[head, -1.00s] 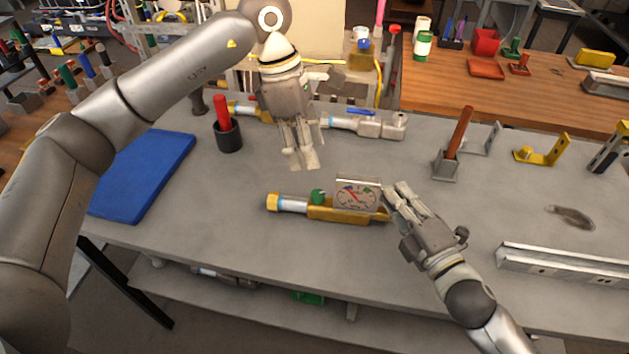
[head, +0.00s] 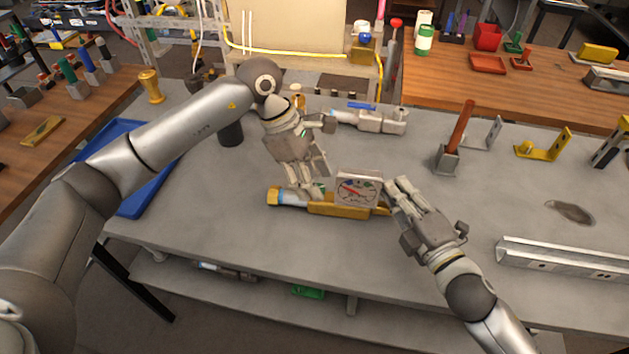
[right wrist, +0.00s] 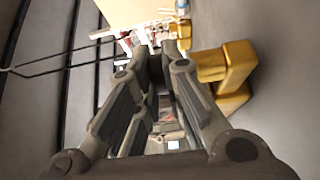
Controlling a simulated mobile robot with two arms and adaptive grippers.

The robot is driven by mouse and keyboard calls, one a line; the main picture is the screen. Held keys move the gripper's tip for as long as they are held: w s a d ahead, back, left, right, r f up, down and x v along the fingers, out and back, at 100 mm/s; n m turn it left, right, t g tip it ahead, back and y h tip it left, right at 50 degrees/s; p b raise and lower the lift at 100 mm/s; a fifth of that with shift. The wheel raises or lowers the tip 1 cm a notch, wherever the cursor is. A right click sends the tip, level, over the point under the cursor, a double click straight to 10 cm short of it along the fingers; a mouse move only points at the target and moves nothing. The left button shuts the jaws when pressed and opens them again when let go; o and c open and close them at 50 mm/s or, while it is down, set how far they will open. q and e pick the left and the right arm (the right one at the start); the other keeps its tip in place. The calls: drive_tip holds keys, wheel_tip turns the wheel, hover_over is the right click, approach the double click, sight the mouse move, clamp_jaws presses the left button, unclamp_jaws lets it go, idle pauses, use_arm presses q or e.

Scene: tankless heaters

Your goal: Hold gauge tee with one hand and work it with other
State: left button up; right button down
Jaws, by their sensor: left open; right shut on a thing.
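The gauge tee lies on the grey bench, with a square-framed dial gauge (head: 358,189), a yellow body (head: 338,211) and a silver pipe with a yellow end (head: 273,196). My left gripper (head: 308,184) is open, pointing down at the left part of the tee, beside the gauge. Its fingers mostly cover the green knob there; contact is unclear. My right gripper (head: 390,193) is shut on the right end of the gauge tee. In the right wrist view, its fingers (right wrist: 160,60) run forward beside a yellow part (right wrist: 225,72); the grasp itself is hard to see.
A dark cup (head: 230,133) is behind my left arm, and a blue tray (head: 128,205) is at left. A holder with a brown-handled tool (head: 447,160) and a metal rail (head: 565,262) are at right. The bench front is clear.

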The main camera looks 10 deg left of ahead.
use_arm(q)
drive_tip(key=shift+d+f, duration=0.25)
drive_tip(key=shift+f, duration=0.4)
drive_tip(key=c, duration=1)
drive_tip(key=shift+s+n+t, duration=0.1)
drive_tip(key=shift+n+t, duration=0.35)
drive_tip(key=shift+n, duration=0.75)
drive_tip(key=shift+s+n+t, duration=0.1)
drive_tip(key=shift+n+t, duration=0.35)
drive_tip(key=shift+n, duration=0.75)
drive_tip(key=shift+c, duration=0.2)
drive_tip(key=o, duration=1)
drive_tip(key=shift+o, duration=0.2)
drive_tip(key=shift+r, duration=0.1)
drive_tip(key=v, duration=1.2)
drive_tip(key=shift+d, duration=0.2)
